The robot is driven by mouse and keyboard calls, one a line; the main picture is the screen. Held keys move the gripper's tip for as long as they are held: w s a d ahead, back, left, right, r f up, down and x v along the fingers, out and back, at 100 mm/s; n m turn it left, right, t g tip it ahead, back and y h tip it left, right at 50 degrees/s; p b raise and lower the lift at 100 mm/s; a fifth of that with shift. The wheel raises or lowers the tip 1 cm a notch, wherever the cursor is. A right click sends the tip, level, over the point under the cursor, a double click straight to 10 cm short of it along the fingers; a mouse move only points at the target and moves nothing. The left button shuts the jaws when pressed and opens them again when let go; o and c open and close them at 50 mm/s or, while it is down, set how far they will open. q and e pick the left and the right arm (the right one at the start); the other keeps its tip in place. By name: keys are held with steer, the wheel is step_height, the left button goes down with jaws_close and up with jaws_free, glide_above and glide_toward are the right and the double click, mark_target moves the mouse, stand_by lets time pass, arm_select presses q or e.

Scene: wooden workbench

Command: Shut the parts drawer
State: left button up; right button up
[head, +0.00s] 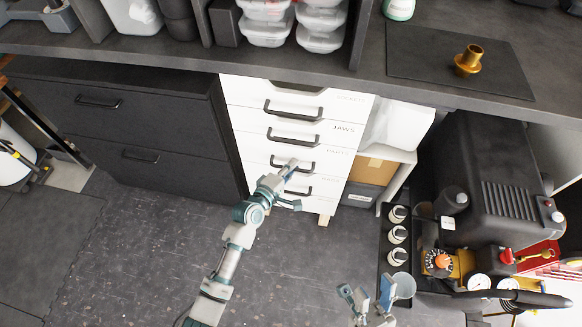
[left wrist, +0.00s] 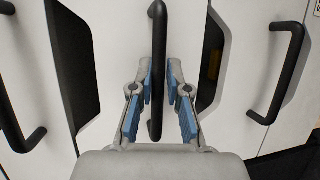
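The parts drawer (head: 317,163) is a white front in the white drawer stack, below the one labelled JAWS. Its dark bar handle (head: 305,166) is partly behind my left gripper. My left gripper (head: 288,182) is at this handle. In the left wrist view, the handle (left wrist: 157,60) passes between the blue-padded fingers of my left gripper (left wrist: 160,92). The fingers stand apart, one on each side, with narrow gaps to the bar. How far the drawer sticks out is hard to tell. My right gripper (head: 370,296) is open and empty, low in the head view.
The workbench top (head: 370,85) overhangs the drawers. A dark cabinet (head: 130,130) stands to the left. An open shelf with a cardboard box (head: 372,171) is to the right. A black compressor (head: 490,170) stands further right. The floor (head: 150,240) at front left is clear.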

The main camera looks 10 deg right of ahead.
arm_select(q)
steer(key=shift+o, duration=1.1)
steer(key=shift+f, duration=0.15)
steer(key=shift+w+d, duration=0.1)
steer(key=shift+s+a+r, duration=0.2)
steer(key=shift+s+a, duration=0.05)
steer(key=shift+s, duration=0.1)
steer(key=v, duration=1.1)
steer(key=shift+f, duration=0.15)
